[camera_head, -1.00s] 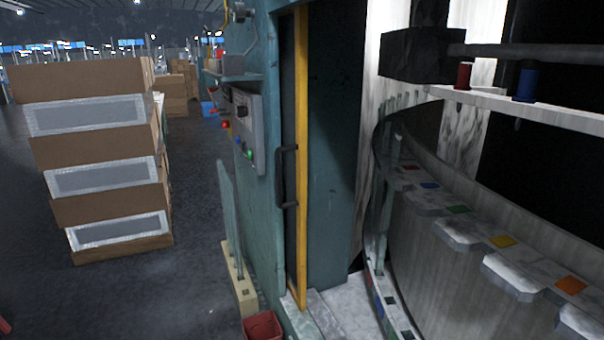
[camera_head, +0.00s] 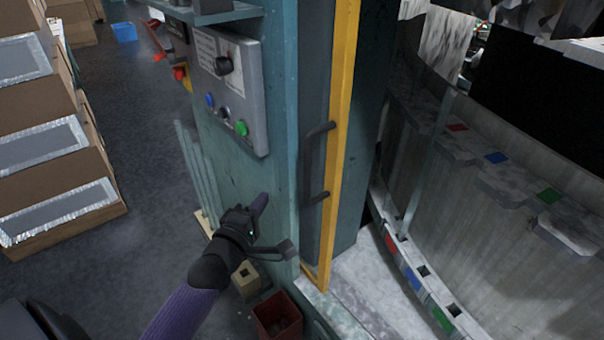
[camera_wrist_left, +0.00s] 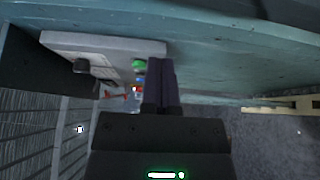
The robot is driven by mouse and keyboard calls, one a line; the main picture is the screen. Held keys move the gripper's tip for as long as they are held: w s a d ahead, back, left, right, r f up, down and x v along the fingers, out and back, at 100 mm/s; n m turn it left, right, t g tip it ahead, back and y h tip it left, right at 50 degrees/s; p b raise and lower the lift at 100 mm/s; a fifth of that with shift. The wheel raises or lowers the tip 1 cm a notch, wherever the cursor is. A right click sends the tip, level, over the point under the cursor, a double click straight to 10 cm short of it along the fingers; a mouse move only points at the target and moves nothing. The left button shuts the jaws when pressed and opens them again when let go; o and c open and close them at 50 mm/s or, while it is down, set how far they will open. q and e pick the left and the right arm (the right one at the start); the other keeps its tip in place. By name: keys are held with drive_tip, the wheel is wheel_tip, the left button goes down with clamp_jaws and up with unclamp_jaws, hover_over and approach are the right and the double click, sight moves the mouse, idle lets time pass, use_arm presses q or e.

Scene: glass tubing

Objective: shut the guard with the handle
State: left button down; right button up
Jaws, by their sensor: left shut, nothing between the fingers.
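The guard (camera_head: 345,130) is an upright panel with a yellow edge, at the left side of the machine's opening beside the teal housing. The opening to its right is uncovered. Its dark bar handle (camera_head: 309,165) stands upright along the guard's left side. My left gripper (camera_head: 259,204) is in front of the teal housing, left of and below the handle and apart from it. Its purple fingers are shut and empty. In the left wrist view the shut fingers (camera_wrist_left: 161,82) point along the teal housing. The handle does not show there. My right gripper is not in view.
A grey control panel (camera_head: 230,90) with a knob and buttons is on the housing above my left gripper. Glass tubes (camera_head: 195,170) stand in a holder on the left. A red bin (camera_head: 278,318) stands below. Stacked boxes (camera_head: 45,140) are at the far left.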

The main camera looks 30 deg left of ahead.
use_arm(q)
drive_tip(key=w+a+b, duration=0.1)
drive_tip(key=w, duration=0.8)
drive_tip(key=d+p, duration=0.1)
drive_tip(key=d, duration=0.1)
drive_tip(key=s+d+p, duration=0.1)
drive_tip(key=d, duration=0.1)
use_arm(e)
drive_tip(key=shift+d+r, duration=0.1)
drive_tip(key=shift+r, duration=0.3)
use_arm(q)
drive_tip(key=shift+s, duration=0.1)
